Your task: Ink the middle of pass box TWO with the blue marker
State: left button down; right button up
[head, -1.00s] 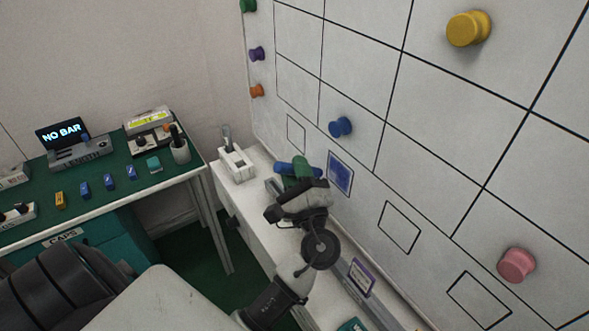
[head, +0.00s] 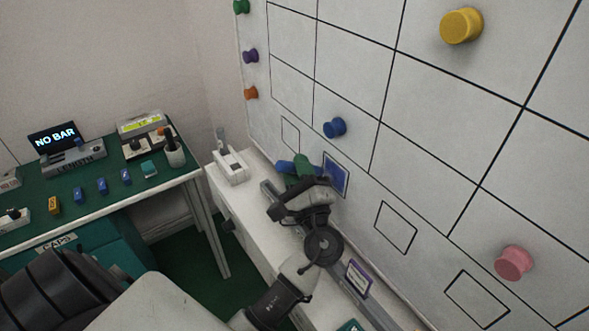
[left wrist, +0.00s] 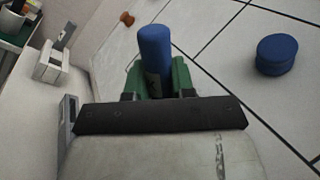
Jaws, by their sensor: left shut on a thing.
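My left gripper (head: 303,168) has green fingers and is shut on the blue marker (head: 284,167) beside the whiteboard (head: 420,110). In the left wrist view the marker (left wrist: 155,55) stands out between the green fingers, its rounded blue end pointing away; its other end is hidden. In the lower row of outlined boxes, the second from the left (head: 336,174) is filled blue, its lower left partly covered by my gripper. No box label is readable, so I cannot confirm which is TWO. Whether the marker touches the board is unclear. My right gripper is not in view.
A blue magnet (head: 335,127) sits above the filled box; a pink magnet (head: 513,262) is lower right. A white ledge (head: 255,205) runs under the board, with a white holder (head: 230,168) and a purple-framed card (head: 359,278). A green-topped table (head: 120,190) stands left.

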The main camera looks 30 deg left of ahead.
pick_arm(q)
jog(key=shift+d, duration=0.1)
jog(key=shift+b, duration=0.4)
dwell(1.1)
jog(key=s+a, duration=0.2)
jog(key=s, duration=0.3)
jog(key=shift+s+a, duration=0.25)
jog(key=shift+s, duration=0.05)
dwell(0.4)
